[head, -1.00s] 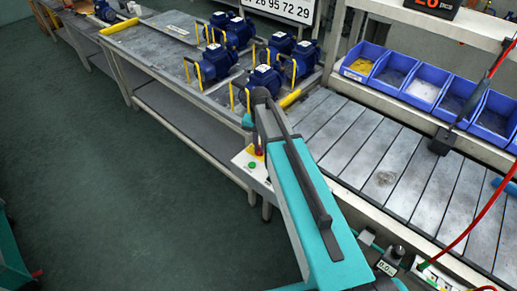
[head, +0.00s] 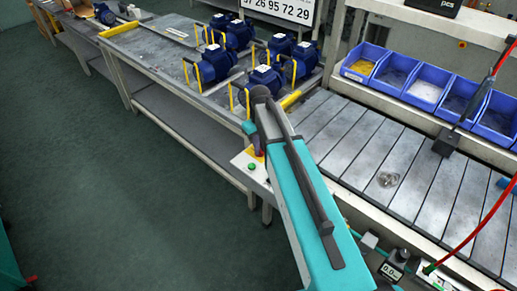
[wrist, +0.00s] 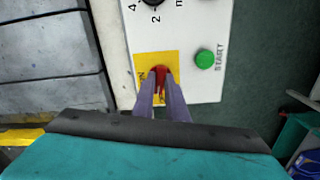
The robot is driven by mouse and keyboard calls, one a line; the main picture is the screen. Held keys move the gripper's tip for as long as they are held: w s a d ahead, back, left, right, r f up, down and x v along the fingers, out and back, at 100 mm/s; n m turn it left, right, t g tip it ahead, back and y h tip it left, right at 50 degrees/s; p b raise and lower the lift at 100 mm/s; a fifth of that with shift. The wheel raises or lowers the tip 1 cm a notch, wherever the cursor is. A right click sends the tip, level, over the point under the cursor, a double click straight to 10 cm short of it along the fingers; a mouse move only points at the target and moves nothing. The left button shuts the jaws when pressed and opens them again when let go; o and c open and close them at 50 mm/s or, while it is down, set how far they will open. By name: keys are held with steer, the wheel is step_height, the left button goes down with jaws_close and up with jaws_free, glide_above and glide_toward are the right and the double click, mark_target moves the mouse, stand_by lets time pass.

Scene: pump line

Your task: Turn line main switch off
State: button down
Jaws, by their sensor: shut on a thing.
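The line main switch (wrist: 161,71) is a red handle on a yellow plate (wrist: 143,64), set in a white control panel (wrist: 207,88) in the wrist view. My gripper (wrist: 161,88) is shut on the red handle, one finger on each side. The fingers hide part of the handle and its lettering, so I cannot read its position. In the head view the panel (head: 240,161) sits at the near end of the bench, and my arm hides most of the switch.
A green START button (wrist: 205,59) is beside the yellow plate, with a black knob (wrist: 152,2) above. Blue pumps (head: 236,35) stand on the bench to the left. A slatted conveyor (head: 410,178) and blue bins (head: 427,86) are on the right. The green floor (head: 120,190) is open.

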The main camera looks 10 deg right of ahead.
steer(key=shift+s+n, duration=0.1)
steer(key=shift+n, duration=1.1)
steer(key=c, duration=1.8)
jaws_free()
steer(key=shift+o, duration=0.2)
steer(key=shift+r, duration=0.15)
steer(key=shift+r+b, duration=0.4)
steer(key=shift+r, duration=0.05)
step_height(320, 180, up, 13)
steer(key=b, duration=0.2)
steer(key=shift+f+b, duration=0.2)
steer(key=shift+b, duration=0.15)
steer(key=shift+r, duration=0.15)
